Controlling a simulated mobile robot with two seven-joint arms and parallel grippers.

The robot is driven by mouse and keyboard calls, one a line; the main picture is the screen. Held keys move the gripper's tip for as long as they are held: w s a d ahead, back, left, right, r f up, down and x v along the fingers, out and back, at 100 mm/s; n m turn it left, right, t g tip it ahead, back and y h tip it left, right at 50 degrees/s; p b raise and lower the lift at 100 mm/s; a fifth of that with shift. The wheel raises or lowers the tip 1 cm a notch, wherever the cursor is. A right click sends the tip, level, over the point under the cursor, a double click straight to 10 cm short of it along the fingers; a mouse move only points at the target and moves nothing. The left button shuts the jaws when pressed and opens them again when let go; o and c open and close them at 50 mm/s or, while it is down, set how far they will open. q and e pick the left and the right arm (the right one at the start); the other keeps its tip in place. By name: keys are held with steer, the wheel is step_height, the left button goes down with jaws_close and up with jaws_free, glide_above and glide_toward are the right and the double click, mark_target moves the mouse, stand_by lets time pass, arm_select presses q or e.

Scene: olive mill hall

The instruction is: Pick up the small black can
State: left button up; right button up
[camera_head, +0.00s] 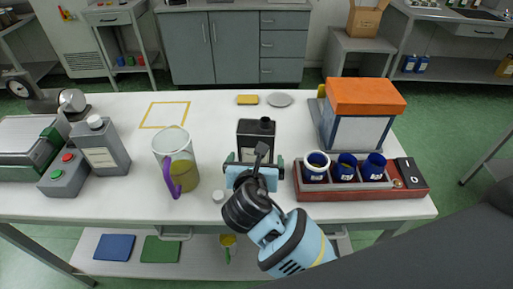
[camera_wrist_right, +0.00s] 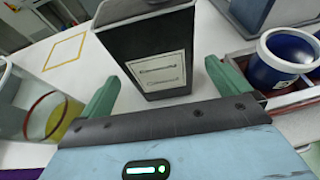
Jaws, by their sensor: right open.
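The small black can (camera_head: 254,137) stands upright on the white table, with a black cap on top. In the right wrist view the can (camera_wrist_right: 155,45) shows a pale label, and its top is cut off by the frame. My right gripper (camera_head: 253,162) is open at the near side of the can. In the wrist view its green fingers (camera_wrist_right: 164,75) appear to the left and right of the can's lower part, with gaps on both sides. I cannot tell how far the can sits between them. My left gripper is not in view.
A clear jug (camera_head: 174,147) with a purple handle stands left of the can. A red tray (camera_head: 347,193) with blue cups (camera_head: 346,164) and an orange-topped box (camera_head: 363,98) stand right. A small white cap (camera_head: 217,195) lies near the gripper. A yellow sponge (camera_head: 248,99) and grey plate (camera_head: 280,100) lie behind.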

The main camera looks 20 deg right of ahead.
steer(key=x, duration=0.6)
steer(key=shift+w+f+b, duration=0.25)
steer(key=shift+f+b, duration=0.05)
steer(key=shift+b, duration=0.05)
steer(key=shift+w+f, duration=0.1)
steer(key=shift+w, duration=0.2)
steer(key=c, duration=0.9)
steer(key=shift+c, duration=1.2)
steer(key=shift+r, duration=0.35)
